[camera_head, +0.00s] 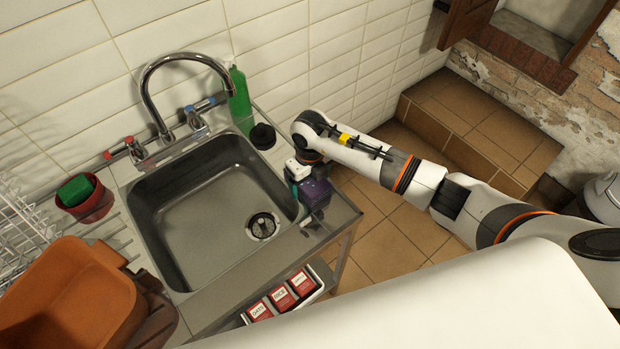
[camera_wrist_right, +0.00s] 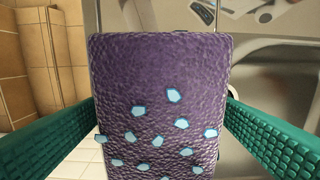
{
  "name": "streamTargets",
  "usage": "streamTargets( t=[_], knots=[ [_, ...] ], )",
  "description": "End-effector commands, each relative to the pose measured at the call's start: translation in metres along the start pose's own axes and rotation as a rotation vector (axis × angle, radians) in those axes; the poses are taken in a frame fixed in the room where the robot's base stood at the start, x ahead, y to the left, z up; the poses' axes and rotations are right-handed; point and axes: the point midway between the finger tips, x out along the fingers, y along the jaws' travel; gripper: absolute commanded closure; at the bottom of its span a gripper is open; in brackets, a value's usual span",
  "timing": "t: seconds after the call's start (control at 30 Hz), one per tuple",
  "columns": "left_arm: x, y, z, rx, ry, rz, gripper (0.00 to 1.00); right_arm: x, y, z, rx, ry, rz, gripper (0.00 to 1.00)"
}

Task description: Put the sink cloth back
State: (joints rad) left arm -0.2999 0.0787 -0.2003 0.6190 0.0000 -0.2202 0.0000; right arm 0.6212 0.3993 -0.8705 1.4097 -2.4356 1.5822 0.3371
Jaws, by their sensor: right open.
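The sink cloth is purple with pale blue spots. In the head view the cloth (camera_head: 317,191) is at the sink's right edge, partly covered by my right gripper (camera_head: 310,199). In the right wrist view the cloth (camera_wrist_right: 160,90) fills the middle, between the two green ridged fingers. My right gripper is open around it, and I cannot tell whether either finger touches it. The steel sink (camera_head: 205,195) has an empty basin with a round drain. My left gripper is not in view.
A green bottle (camera_head: 240,98) and a black round item (camera_head: 263,137) stand behind the sink's right corner. A red bowl (camera_head: 93,203) holding a green sponge and an orange tub (camera_head: 75,290) are on the left. Small red boxes (camera_head: 281,298) sit below. The tiled floor (camera_head: 375,235) to the right is clear.

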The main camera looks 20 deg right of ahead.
Motion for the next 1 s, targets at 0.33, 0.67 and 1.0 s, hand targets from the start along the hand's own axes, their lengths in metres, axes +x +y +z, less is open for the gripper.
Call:
streamTargets(
  t=[0.33, 0.67, 1.0],
  knots=[
    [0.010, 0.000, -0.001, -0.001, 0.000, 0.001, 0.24, -0.051, 0.001, -0.002, -0.001, 0.007, 0.001, 0.15],
    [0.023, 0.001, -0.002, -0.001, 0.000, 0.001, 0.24, -0.111, 0.000, -0.001, 0.000, 0.004, 0.001, 0.15],
    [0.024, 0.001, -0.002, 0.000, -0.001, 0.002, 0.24, -0.123, 0.000, 0.000, 0.000, 0.000, 0.000, 0.15]
  ],
)
